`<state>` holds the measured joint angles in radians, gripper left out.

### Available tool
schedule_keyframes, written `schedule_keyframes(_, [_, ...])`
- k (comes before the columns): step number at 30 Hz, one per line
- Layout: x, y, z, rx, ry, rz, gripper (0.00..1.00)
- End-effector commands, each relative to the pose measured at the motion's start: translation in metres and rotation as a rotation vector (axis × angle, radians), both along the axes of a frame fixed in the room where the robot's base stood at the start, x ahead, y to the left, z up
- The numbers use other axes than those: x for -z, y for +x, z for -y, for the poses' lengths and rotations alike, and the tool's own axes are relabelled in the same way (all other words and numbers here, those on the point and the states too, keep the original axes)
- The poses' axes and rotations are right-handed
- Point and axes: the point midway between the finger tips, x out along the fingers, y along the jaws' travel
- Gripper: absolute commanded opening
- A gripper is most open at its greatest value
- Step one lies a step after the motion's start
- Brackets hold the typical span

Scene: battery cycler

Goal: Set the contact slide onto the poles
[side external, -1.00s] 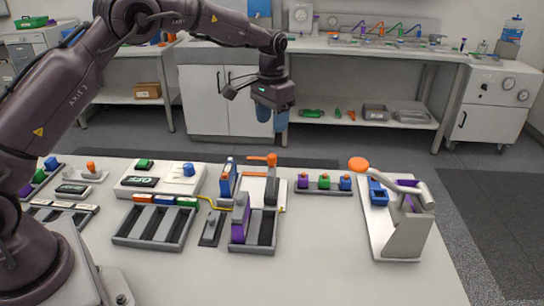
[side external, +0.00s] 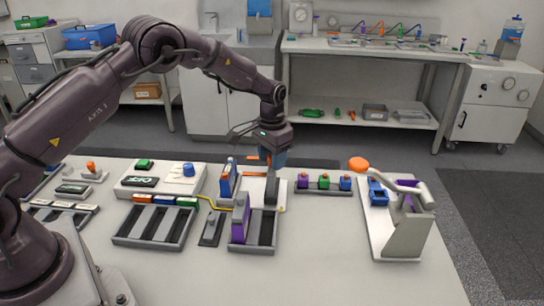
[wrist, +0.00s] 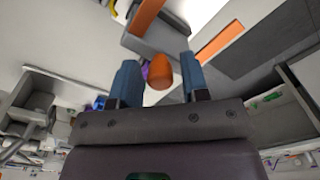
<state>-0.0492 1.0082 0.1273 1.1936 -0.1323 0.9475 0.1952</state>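My gripper (wrist: 158,78) has two blue fingers and points down over the central fixture. In the wrist view the fingers are apart, with a rounded orange knob (wrist: 162,70) showing in the gap and space on both sides; how deep it sits between them is unclear. In the side view my gripper (side external: 272,160) hides most of this knob. Below it stands a dark grey upright block (side external: 271,190), probably the contact slide. A purple cell with a grey top (side external: 240,218) stands in the front tray. I cannot make out the poles.
The two-slot tray (side external: 262,246) is in front of the fixture, with an empty slotted rack (side external: 150,240) to its left. A rack of colored cells (side external: 323,188) and a lever press with orange knob (side external: 400,235) are to the right. The front table is clear.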

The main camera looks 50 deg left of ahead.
Motion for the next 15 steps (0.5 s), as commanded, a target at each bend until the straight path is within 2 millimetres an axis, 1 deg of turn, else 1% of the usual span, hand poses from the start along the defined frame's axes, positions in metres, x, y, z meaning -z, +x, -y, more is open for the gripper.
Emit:
schedule_keyframes(1, [0.000, 0.000, 0.000, 0.000, 0.000, 0.000, 0.30])
schedule_keyframes(2, [0.000, 0.000, 0.000, 0.000, 0.000, 0.000, 0.23])
schedule_keyframes(3, [0.000, 0.000, 0.000, 0.000, 0.000, 0.000, 0.13])
schedule_keyframes(5, [0.000, 0.000, 0.000, 0.000, 0.000, 0.000, 0.00])
schedule_keyframes(10, [-0.001, -0.002, -0.002, -0.001, 0.000, 0.000, 0.00])
schedule_keyframes(15, [-0.001, -0.020, -0.021, -0.005, -0.001, -0.001, 0.00])
